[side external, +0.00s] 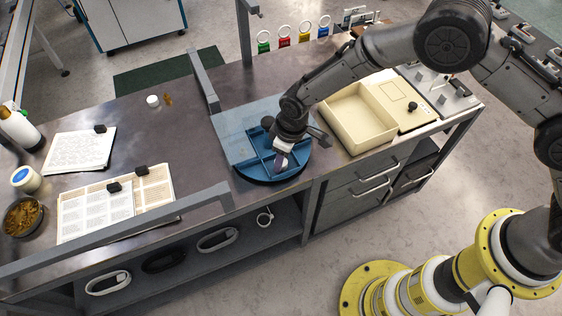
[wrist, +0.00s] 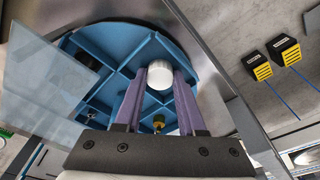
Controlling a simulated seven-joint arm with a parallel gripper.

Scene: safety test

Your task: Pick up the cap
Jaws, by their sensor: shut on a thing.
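The cap is a small white round piece (wrist: 160,74) between the purple fingertips in the wrist view. My gripper (wrist: 160,82) is shut on it, above a round blue tray with dividers (wrist: 115,82). In the side external view, my gripper (side external: 281,163) points down into the front part of the blue tray (side external: 240,158). The cap is hidden or too small to make out there. I cannot tell whether the cap touches the tray floor. A few small dark and brass-coloured pieces lie in other compartments in the wrist view.
A clear bluish panel (side external: 234,123) lies over the tray's back left. A cream open box (side external: 352,118) stands to the right. A grey rail (side external: 203,82) stands behind left. A small white round object (side external: 152,100) and papers (side external: 80,152) lie on the left of the bench.

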